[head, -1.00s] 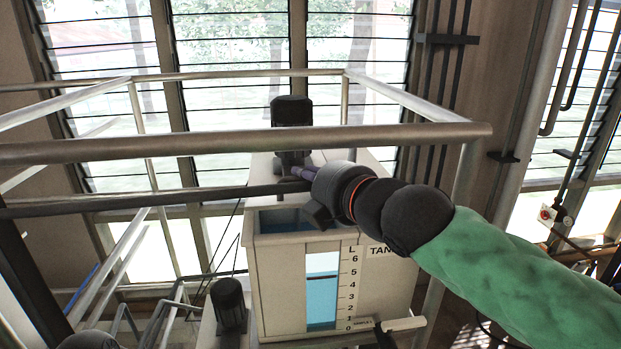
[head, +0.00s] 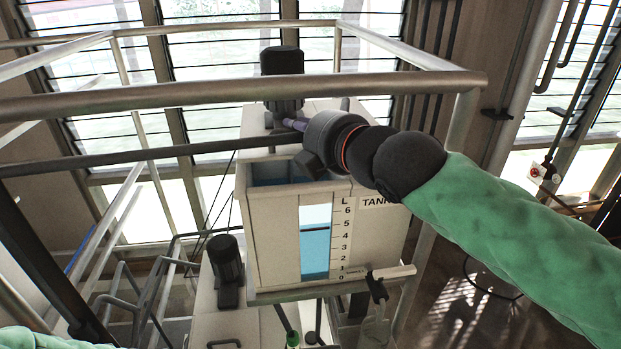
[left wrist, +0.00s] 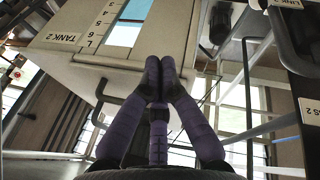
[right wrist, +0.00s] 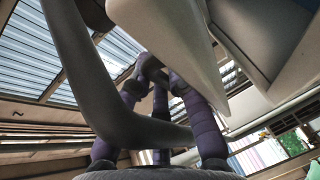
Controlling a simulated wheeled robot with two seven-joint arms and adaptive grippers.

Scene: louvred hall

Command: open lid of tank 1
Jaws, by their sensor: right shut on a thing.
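In the head view a pale tank (head: 269,250) has a blue window, a litre scale and a "TANK" label (head: 377,203) whose number my right arm hides. Its top is open at the front, with blue showing inside; pale top panels (head: 325,106) lie behind. My right gripper (head: 295,124) is above the top, its purple fingers behind my dark wrist.
A grey railing (head: 230,97) crosses in front of and above the tank. A dark motor (head: 282,73) stands behind the opening; a smaller dark one (head: 226,262) is at lower left. A lever (head: 390,272) projects at the tank's lower right.

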